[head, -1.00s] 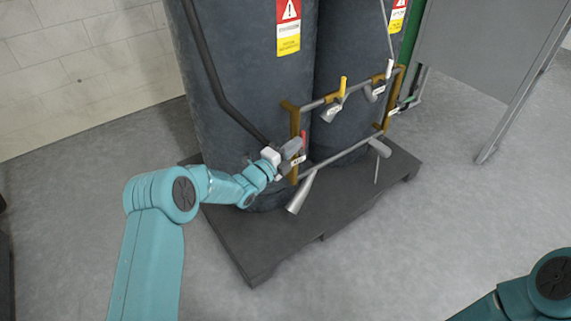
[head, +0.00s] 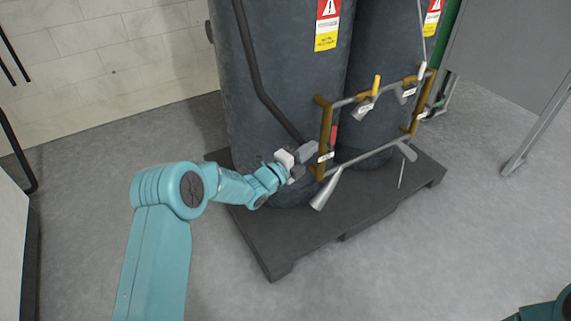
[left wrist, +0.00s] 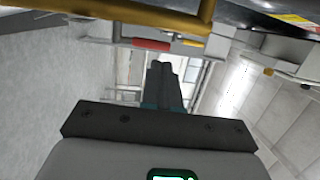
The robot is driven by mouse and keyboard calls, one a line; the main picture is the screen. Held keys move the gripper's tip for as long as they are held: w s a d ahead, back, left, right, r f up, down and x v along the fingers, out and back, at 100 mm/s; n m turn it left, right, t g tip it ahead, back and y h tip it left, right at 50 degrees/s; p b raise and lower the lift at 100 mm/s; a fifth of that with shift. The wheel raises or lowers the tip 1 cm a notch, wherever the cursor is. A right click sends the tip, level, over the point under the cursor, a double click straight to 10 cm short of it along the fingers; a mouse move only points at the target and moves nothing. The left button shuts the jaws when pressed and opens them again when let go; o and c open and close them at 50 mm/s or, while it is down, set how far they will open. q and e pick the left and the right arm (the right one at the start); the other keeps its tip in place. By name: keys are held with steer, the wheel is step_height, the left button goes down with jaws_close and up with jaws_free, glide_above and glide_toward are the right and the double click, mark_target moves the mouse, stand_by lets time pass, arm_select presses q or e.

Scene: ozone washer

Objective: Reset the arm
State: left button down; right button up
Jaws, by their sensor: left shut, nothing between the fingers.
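My left arm comes in from the left in the head view. Its gripper (head: 306,155) is shut and empty, just left of the brown-and-grey pipe frame (head: 326,128) on the dark tanks. A red valve handle (head: 334,134) sits at the frame's left post, close to the gripper tips. In the left wrist view the shut fingers (left wrist: 165,75) point away from the camera, and the red handle (left wrist: 151,44) shows above them. A yellow handle (head: 376,82) stands on the upper pipe. Of my right arm only a small part shows at the lower right; its gripper is out of view.
Two dark tanks (head: 285,75) stand on a dark pallet (head: 340,222). A grey panel (head: 510,50) is at the upper right and a pale cabinet (head: 12,235) at the left edge. The grey floor (head: 430,260) in front of the pallet is clear.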

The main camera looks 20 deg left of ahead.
arm_select(q)
steer(key=r+p+v, duration=0.1)
steer(key=v, duration=0.5)
steer(key=s+d+f+n+g+y, duration=0.2)
steer(key=s+d+f+n+g, duration=0.2)
steer(key=s+f+n, duration=0.35)
steer(key=s+d+f+n+g+y, duration=0.2)
steer(key=s+d+f+n+g, duration=0.2)
steer(key=s+f, duration=0.6)
steer(key=s+f+n+g+y, duration=0.1)
steer(key=s+f+n+g, duration=0.25)
steer(key=s+n, duration=0.45)
steer(key=s+f+n+g, duration=0.3)
steer(key=s+n+g, duration=0.2)
steer(key=s, duration=0.5)
step_height(320, 180, up, 31)
steer(key=s+d+p, duration=0.1)
steer(key=p, duration=3.1)
steer(key=shift+s, duration=0.2)
arm_select(e)
step_height(320, 180, up, 33)
steer(key=s+a, duration=0.1)
steer(key=shift+n+g, duration=0.3)
arm_select(q)
steer(key=shift+r+n, duration=0.1)
steer(key=shift+n, duration=0.15)
arm_select(e)
steer(key=shift+s+a+r, duration=0.1)
